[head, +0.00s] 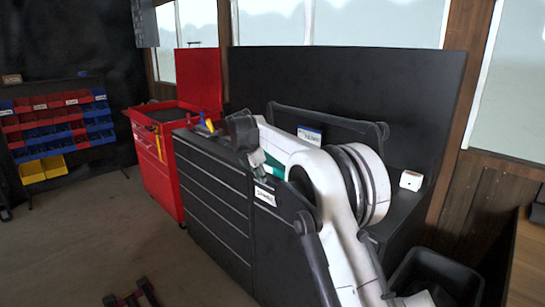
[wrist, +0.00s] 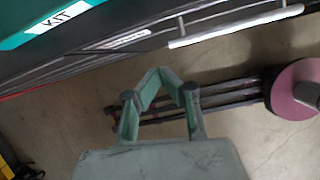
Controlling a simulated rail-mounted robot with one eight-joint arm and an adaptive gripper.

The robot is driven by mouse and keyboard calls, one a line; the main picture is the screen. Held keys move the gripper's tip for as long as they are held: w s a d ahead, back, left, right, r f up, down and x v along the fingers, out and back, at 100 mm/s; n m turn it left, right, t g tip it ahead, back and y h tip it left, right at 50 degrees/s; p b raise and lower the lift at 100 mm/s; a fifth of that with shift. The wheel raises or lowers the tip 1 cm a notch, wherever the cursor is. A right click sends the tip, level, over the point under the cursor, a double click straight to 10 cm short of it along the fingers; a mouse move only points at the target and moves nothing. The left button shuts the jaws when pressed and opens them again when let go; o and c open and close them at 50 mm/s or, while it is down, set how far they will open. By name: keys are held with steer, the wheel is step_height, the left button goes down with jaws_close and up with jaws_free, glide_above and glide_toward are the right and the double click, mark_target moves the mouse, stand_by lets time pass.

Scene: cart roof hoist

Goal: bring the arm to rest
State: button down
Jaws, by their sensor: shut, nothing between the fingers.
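My gripper (wrist: 158,76) shows in the wrist view with its green fingers drawn together at the tips and nothing between them. It is above the concrete floor, beside the front of a dark drawer cabinet (wrist: 110,45). In the head view my white arm fills the right middle, in front of the black cabinet (head: 212,190). The gripper is hard to make out there.
A teal box (wrist: 25,22) labelled KIT is at the wrist view's top left. A pink disc (wrist: 290,88) and dark bars (wrist: 225,93) are over the floor. A red cart (head: 150,165) stands beside the cabinet, a black bin (head: 440,268) lower right. Left floor is mostly clear.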

steer(key=s+d+r+m, duration=0.6)
steer(key=s+d+r, duration=0.3)
steer(key=r, duration=0.1)
steer(key=s+d+r+m+t+y, duration=0.1)
steer(key=s+d+r+m, duration=0.2)
steer(key=s+d, duration=0.35)
steer(key=s+d+r+m+t+y, duration=0.1)
steer(key=s+d+r+m, duration=0.2)
steer(key=s, duration=0.6)
steer(key=s+d+f+m, duration=0.2)
steer(key=s+f+m, duration=0.2)
steer(key=s, duration=0.5)
steer(key=s+d+f+m+t, duration=0.1)
steer(key=s+d+f+m, duration=0.2)
steer(key=s, duration=0.7)
steer(key=s+d+f+m+t, duration=0.1)
steer(key=s+f+m, duration=0.4)
steer(key=s, duration=0.5)
steer(key=shift+d+f+m+y, duration=0.3)
steer(key=shift+d+f+m, duration=0.1)
steer(key=shift+d+m, duration=0.4)
